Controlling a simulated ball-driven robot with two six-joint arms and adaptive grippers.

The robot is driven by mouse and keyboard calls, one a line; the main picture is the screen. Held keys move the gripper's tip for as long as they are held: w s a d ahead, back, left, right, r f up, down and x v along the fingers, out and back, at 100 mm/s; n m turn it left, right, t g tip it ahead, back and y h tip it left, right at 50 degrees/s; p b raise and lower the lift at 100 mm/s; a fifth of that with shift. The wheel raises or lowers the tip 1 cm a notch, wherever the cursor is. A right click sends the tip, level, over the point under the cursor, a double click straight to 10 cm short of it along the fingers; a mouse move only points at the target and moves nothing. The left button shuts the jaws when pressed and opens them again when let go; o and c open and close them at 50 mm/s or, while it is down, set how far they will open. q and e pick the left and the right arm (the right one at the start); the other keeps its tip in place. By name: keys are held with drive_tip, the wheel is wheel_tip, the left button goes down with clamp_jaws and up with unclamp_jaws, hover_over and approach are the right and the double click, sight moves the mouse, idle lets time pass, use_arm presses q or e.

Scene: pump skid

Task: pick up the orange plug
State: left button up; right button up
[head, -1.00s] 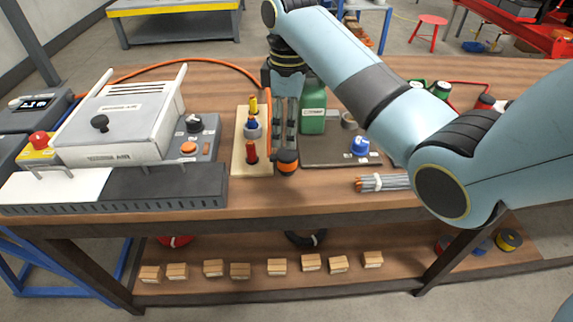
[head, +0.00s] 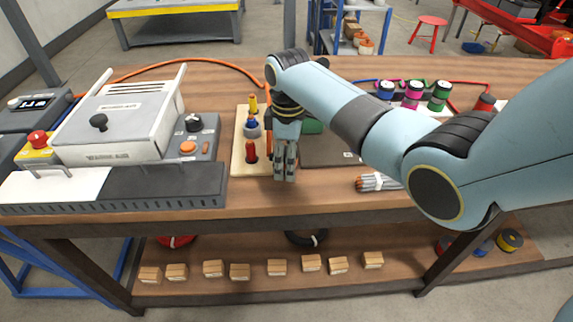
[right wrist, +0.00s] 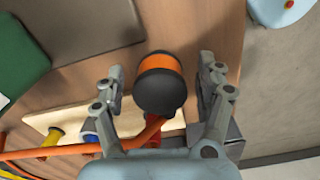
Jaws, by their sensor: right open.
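The orange plug (right wrist: 160,62) is a stubby cylinder with an orange band and black ends. In the right wrist view it is between the two fingers of my right gripper (right wrist: 161,75), with a gap on both sides. The gripper is open and empty. In the head view the right gripper (head: 285,172) points down over the bench, just right of the light wooden board (head: 238,162), and hides the plug. My left gripper is not in view.
The board holds yellow (head: 253,103), blue (head: 251,122) and red (head: 251,152) pieces close to the gripper's left. A green item (head: 313,126) and a dark mat (head: 325,150) are to its right. A grey machine (head: 115,120) stands left. Grey-orange rods (head: 378,182) lie right.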

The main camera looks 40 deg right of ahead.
drive_tip(key=c, duration=1.4)
drive_tip(key=shift+r, duration=0.1)
drive_tip(key=shift+r, duration=0.6)
wheel_tip(320, 180, up, 3)
drive_tip(key=shift+r, duration=0.1)
drive_tip(key=s+r+p, duration=0.1)
drive_tip(key=s+r, duration=0.5)
drive_tip(key=s, duration=0.5)
drive_tip(key=shift+s+r+p, duration=0.3)
drive_tip(key=shift+s, duration=0.05)
